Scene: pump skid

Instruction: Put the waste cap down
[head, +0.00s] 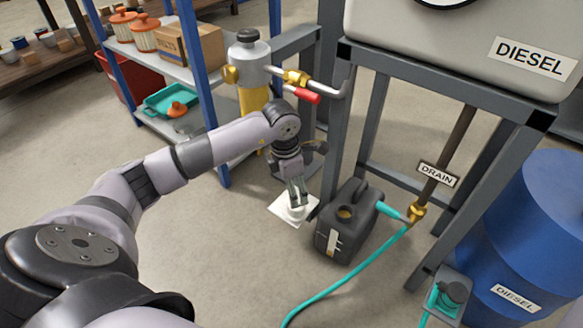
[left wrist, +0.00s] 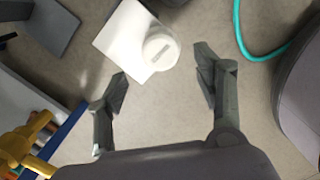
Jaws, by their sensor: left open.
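The waste cap (left wrist: 160,52) is a round white cap with a small label on its top. It rests on a white square sheet (left wrist: 122,38) on the floor, near one edge of the sheet. In the head view the cap (head: 296,211) is partly hidden by my left gripper (head: 298,201). In the left wrist view my left gripper (left wrist: 162,85) is open, its fingers wide apart, with nothing between the tips; the cap lies beyond them. The dark waste can (head: 343,220) stands right of the sheet, its round opening uncovered. My right gripper is not in view.
A teal hose (head: 345,281) runs from the brass drain valve (head: 417,212) across the floor. The steel tank stand (head: 340,130) rises behind the can. A blue diesel drum (head: 535,235) stands at right, shelving (head: 190,70) at back left. The front floor is clear.

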